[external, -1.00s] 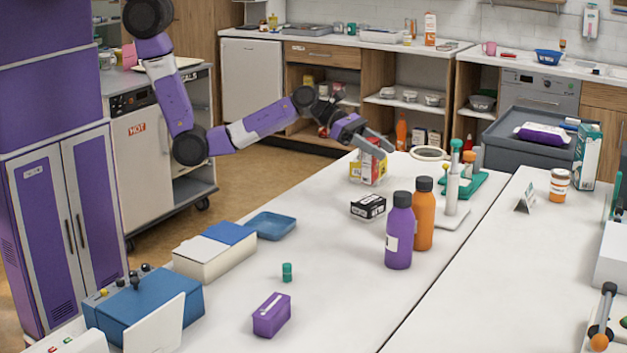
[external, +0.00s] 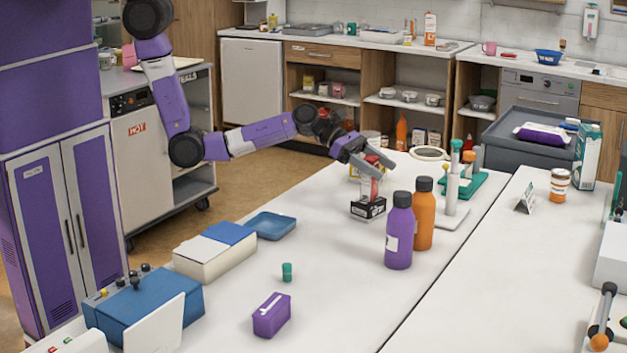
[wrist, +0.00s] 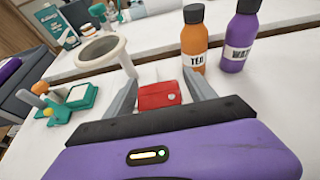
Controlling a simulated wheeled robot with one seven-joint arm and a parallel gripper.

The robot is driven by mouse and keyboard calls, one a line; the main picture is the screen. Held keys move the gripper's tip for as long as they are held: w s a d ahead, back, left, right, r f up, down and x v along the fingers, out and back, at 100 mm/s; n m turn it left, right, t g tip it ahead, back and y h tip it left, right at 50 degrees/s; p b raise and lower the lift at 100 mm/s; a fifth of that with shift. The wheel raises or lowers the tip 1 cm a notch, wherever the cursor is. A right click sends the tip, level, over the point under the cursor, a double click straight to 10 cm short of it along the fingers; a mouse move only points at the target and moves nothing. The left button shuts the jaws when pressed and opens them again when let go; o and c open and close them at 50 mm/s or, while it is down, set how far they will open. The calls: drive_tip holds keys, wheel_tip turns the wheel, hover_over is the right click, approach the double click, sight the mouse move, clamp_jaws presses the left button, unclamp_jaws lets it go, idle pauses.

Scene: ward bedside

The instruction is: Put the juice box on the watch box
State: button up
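The juice box (external: 370,188) is a small upright carton with a red top and a paler side. My gripper (external: 386,172) has its fingers on either side of its upper part; the red top also shows between the fingers in the wrist view (wrist: 160,96). The watch box (external: 368,209) is a small black box with white markings on the white table. The juice box is directly above it, its lower edge at the watch box's top; I cannot tell whether they touch. The watch box is hidden in the wrist view.
A purple bottle (external: 399,236) and an orange bottle (external: 424,220) stand close to the right. A green-based stand (external: 487,184) is farther back. The table's front middle is mostly clear.

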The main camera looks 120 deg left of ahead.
drive_tip(key=shift+r, duration=0.1)
drive_tip(key=shift+s+r, duration=0.15)
drive_tip(key=shift+s, duration=0.1)
drive_tip(key=v, duration=1.1)
drive_tip(key=shift+s, duration=0.2)
drive_tip(key=shift+r, duration=0.15)
